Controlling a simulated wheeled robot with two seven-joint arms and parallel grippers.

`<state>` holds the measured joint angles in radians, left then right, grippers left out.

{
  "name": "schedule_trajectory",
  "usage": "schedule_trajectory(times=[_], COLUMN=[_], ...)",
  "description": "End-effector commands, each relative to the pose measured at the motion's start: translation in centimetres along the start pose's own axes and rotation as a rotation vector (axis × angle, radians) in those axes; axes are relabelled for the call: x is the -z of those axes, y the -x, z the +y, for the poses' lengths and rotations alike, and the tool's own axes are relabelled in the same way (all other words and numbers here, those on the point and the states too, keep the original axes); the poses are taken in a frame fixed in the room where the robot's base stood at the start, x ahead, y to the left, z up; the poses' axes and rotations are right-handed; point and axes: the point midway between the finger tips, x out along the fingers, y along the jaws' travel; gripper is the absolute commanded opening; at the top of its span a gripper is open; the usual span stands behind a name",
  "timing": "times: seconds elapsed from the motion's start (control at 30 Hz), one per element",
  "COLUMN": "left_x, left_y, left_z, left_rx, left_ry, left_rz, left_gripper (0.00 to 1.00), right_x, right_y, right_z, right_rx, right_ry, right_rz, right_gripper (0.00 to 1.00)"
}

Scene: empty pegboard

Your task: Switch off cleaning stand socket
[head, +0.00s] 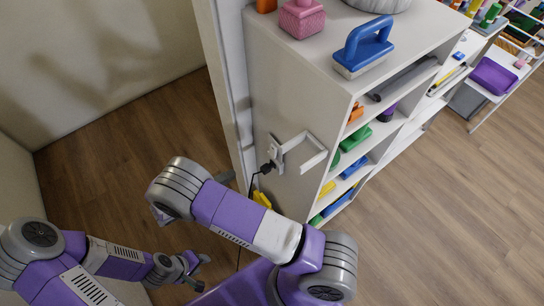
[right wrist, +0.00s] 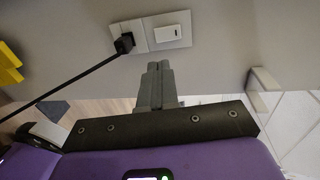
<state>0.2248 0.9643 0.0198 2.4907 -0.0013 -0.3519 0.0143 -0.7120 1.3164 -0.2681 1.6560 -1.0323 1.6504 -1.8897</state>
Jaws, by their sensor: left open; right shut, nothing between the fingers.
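The socket (right wrist: 150,33) is a white double plate on the grey side of the cabinet. Its right half has a white rocker switch (right wrist: 167,30); its left half holds a black plug (right wrist: 124,43) with a cord. The socket also shows small in the head view (head: 273,150), with the plug (head: 267,167) below it. My right gripper (right wrist: 158,67) is shut and empty, its tips just below the plate in the wrist view; contact cannot be told. In the head view it is mostly hidden by my right arm. My left gripper (head: 197,272) is open, low over the floor, away from the socket.
A white bracket-like handle (head: 306,152) juts from the cabinet side (head: 280,100) right beside the socket. A yellow object (head: 262,199) is below the plug. A blue brush (head: 364,47) and pink item (head: 302,17) stand on the cabinet top. Floor at right is clear.

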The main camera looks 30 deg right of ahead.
Motion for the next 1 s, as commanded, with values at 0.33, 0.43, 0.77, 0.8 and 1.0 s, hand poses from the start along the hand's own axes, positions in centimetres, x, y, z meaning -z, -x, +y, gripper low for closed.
schedule_trajectory(times=[0.33, 0.43, 0.77, 0.8, 1.0], left_x=[0.0, 0.0, 0.1, 0.1, 0.1], left_y=[-0.1, -0.2, -1.4, -1.5, -2.2], left_z=[0.0, -0.1, -0.5, -0.6, -0.8], left_rx=[0.000, 0.000, 0.000, 0.000, 0.000], left_ry=[0.000, 0.000, 0.000, 0.000, 0.000], left_rz=[0.000, 0.000, 0.000, 0.000, 0.000], left_gripper=[0.43, 0.43, 0.43, 0.43, 0.43], right_x=[0.1, 0.1, 0.2, 0.2, 0.3], right_y=[-0.7, -1.8, -8.6, -9.4, -12.7], right_z=[-0.1, 0.0, 0.1, 0.1, 0.1], right_rx=[0.001, 0.000, 0.001, 0.001, 0.000], right_ry=[-0.002, -0.002, -0.001, -0.001, -0.001], right_rz=[0.007, 0.009, 0.011, 0.011, 0.010], right_gripper=[0.00, 0.00, 0.00, 0.00, 0.00])
